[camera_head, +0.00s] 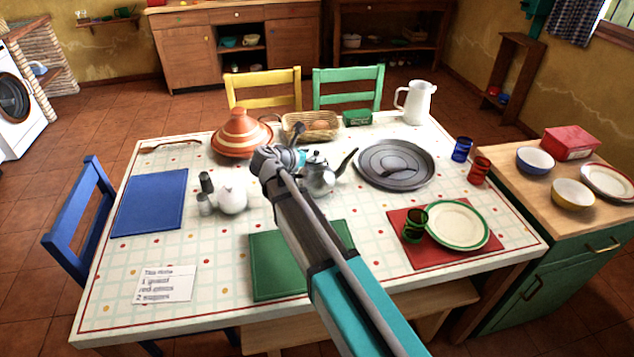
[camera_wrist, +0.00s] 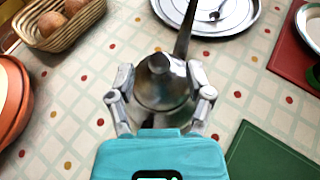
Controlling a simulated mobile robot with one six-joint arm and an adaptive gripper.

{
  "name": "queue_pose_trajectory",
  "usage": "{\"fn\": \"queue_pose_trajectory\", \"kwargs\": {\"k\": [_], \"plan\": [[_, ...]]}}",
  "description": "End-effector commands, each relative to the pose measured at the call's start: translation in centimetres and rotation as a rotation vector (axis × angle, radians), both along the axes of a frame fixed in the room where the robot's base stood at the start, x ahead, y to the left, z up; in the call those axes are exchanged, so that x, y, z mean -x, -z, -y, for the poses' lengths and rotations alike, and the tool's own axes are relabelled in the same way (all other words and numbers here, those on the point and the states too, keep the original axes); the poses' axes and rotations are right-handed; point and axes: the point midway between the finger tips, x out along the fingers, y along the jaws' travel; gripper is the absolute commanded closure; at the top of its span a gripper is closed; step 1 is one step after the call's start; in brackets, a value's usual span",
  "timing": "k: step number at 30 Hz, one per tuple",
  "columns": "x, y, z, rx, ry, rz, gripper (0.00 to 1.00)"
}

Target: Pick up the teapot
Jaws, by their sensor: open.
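A shiny metal teapot (camera_head: 319,180) with a dark spout stands upright on the table, partly hidden behind my arm in the head view. In the wrist view the teapot (camera_wrist: 163,88) is between the two fingers of my gripper (camera_wrist: 160,76), with the spout pointing away to the upper right. My gripper (camera_head: 287,155) is open, with one finger on each side of the teapot. I cannot tell whether the fingers touch it. The teapot's handle is hidden.
A grey round tray (camera_head: 395,180) lies close to the right of the teapot. A small white pot (camera_head: 232,200) is at left. A green mat (camera_head: 270,280) lies in front.

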Motion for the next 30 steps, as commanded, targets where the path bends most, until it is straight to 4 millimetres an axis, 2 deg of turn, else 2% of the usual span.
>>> {"fn": "queue_pose_trajectory", "kwargs": {"k": [7, 24, 25, 30], "plan": [[-1.6, 0.9, 1.3, 0.0, 0.0, 0.0, 0.34], [-1.7, 0.9, 1.5, 0.0, 0.001, 0.0, 0.34], [-1.7, 0.9, 1.5, 0.0, 0.001, 0.0, 0.36], [-1.7, 0.9, 1.5, 0.0, 0.001, 0.0, 0.67]]}}
